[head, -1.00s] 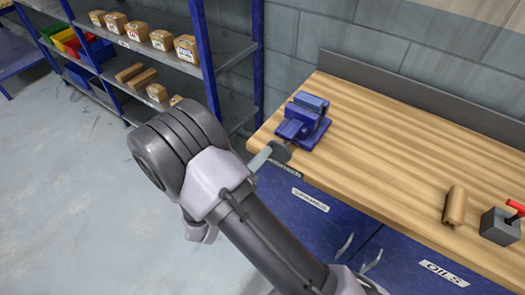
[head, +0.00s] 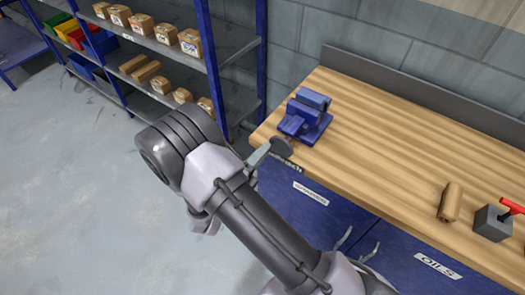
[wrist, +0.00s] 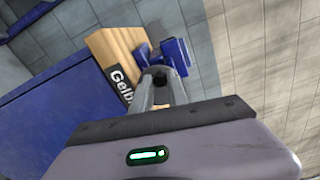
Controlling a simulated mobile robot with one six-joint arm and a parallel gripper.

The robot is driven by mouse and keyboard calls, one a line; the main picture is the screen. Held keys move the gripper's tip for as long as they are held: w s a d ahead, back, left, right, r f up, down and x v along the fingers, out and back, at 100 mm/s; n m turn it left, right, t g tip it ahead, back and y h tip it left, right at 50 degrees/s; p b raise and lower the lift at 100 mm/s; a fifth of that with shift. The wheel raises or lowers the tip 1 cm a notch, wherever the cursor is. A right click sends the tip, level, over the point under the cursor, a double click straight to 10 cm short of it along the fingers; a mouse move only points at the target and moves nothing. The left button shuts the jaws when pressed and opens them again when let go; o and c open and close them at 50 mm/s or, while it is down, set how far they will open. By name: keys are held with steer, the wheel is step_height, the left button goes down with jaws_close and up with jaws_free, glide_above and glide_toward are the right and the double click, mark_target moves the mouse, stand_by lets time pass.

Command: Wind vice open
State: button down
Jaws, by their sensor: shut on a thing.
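The blue vice (head: 305,117) sits at the left front corner of the wooden workbench (head: 400,150). It also shows in the wrist view (wrist: 175,55), beyond my fingers. A grey round handle (head: 282,148) stands out at the front of the vice, over the bench edge. My gripper (head: 268,148) is at this handle, in front of the bench. In the wrist view my gripper (wrist: 160,82) is shut, with a dark end of the handle (wrist: 160,77) between the fingertips. The fingers hide part of the handle, and the gap between the vice jaws is hard to make out.
A wooden cylinder (head: 450,202) and a grey block with a red lever (head: 493,222) stand on the bench at right. Blue cabinets (head: 300,200) are below. A shelf rack (head: 235,55) with boxes is at the back left. The floor (head: 70,190) at left is clear.

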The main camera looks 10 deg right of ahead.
steer(key=shift+w+f+n+p, duration=0.1)
steer(key=shift+f+n+p, duration=0.2)
steer(key=shift+n, duration=0.5)
steer(key=shift+f+n+p, duration=0.1)
steer(key=shift+n+p, duration=0.3)
steer(key=shift+n, duration=0.4)
steer(key=n, duration=0.2)
steer(key=f+n+p, duration=0.1)
steer(key=n, duration=0.1)
steer(key=n+p, duration=0.1)
steer(key=n, duration=0.1)
steer(key=shift+f+n, duration=0.35)
steer(key=shift+n, duration=0.05)
steer(key=c, duration=1.4)
jaws_free()
